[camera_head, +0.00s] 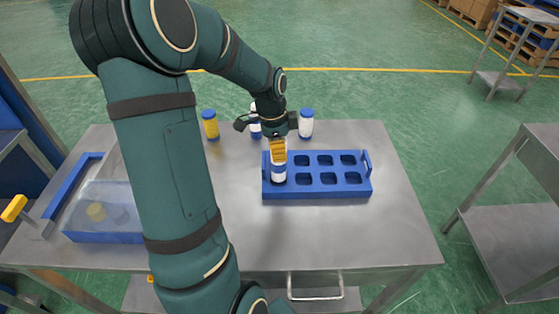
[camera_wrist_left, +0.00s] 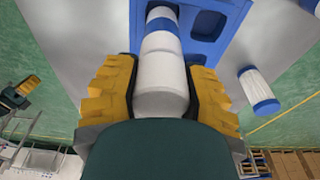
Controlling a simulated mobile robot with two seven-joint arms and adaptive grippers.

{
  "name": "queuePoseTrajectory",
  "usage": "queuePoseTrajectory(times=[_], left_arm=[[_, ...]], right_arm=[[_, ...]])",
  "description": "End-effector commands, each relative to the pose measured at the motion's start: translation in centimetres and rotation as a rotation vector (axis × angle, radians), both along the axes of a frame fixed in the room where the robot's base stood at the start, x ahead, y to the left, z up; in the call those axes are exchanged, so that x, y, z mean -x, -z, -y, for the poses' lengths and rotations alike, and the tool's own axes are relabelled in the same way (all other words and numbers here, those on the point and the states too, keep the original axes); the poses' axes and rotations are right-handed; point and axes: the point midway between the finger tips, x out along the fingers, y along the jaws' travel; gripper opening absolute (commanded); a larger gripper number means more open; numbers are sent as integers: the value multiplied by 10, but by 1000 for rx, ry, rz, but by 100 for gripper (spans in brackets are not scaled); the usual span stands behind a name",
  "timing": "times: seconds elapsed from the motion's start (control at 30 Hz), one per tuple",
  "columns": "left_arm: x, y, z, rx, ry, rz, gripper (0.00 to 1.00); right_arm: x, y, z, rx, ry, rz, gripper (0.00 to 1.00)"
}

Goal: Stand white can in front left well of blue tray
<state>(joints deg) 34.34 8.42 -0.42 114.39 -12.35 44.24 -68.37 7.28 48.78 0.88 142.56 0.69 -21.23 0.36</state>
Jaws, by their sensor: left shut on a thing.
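My left gripper (camera_head: 278,152) is shut on the white can (camera_head: 279,173), which has a blue band. The can is upright at the front left well of the blue tray (camera_head: 325,193). I cannot tell whether its base is in the well or just above it. In the left wrist view the can (camera_wrist_left: 162,75) sits between the two yellow fingers, and part of the tray (camera_wrist_left: 222,8) shows beyond it. A yellow-fingered gripper, which appears to be my right one (camera_wrist_left: 25,88), shows at the left edge of the wrist view. Its jaw state is unclear.
Behind the tray stand a yellow can (camera_head: 210,125) and a white blue-capped can (camera_head: 306,124); another is partly hidden by my gripper. A clear-walled blue-based box (camera_head: 105,237) is at the left. The steel table (camera_head: 385,222) is bare right of the tray.

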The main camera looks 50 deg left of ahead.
Motion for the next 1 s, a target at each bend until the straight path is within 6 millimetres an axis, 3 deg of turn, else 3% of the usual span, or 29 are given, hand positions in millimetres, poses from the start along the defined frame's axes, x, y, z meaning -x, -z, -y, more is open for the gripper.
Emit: queuePoseTrajectory(times=[0.3, 0.7, 0.73, 0.77, 0.8, 1.0], left_arm=[[0, 36, 1, 1, 1, -1, 0], [0, 41, 0, 1, 1, 1, 0], [0, 41, 0, 1, 1, 1, 53], [0, 41, 0, 0, 1, 0, 63], [0, 40, 0, 0, 1, 0, 70], [0, 40, 0, 1, 1, 1, 70]], right_arm=[[2, 6, 0, -1, -4, -4, 0], [3, 8, 0, -2, -4, -6, 0], [3, 8, 0, -2, -4, -6, 0], [3, 7, 0, -2, -4, -6, 0], [3, 7, 0, -2, -4, -6, 0], [3, 7, -1, -2, -4, -6, 0]])
